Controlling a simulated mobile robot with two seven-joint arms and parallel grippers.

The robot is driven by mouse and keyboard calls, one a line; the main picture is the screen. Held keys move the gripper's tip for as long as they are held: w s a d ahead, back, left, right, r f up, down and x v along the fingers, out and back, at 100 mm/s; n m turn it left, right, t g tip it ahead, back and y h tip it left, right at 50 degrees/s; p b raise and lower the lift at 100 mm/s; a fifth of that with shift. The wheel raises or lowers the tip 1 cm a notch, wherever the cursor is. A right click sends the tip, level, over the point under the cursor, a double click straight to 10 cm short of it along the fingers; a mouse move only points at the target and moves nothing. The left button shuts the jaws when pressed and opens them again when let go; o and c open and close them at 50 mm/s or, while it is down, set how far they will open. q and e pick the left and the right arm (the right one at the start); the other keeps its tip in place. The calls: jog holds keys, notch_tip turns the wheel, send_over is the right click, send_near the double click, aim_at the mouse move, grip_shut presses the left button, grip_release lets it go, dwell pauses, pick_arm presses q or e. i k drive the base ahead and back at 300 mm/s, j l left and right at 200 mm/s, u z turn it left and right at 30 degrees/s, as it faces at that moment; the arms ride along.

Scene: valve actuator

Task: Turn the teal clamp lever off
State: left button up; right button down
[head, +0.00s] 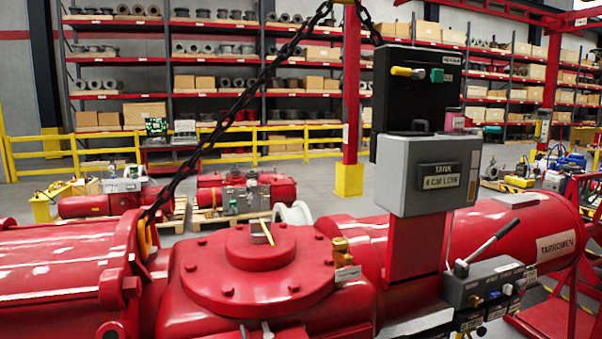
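A small teal part (437,75) sits on the upper right face of a black box (392,100), under a small label plate (451,60). It looks like the teal clamp lever, but it is too small to tell its exact shape or which way it points. A yellow-tipped lever (407,72) sticks out to its left on the same face. The black box stands above a grey box (425,175) with label plates, one reading "TANK". Neither of my grippers shows in the head view.
A large red actuator body (255,262) fills the foreground. A dark chain (240,105) hangs diagonally on the left. A black-handled lever (484,245) rises from a grey valve block (488,283) at the lower right. A red column (352,100) stands behind the black box.

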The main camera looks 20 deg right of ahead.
aim_at(487, 129)
jog(key=z, duration=1.7)
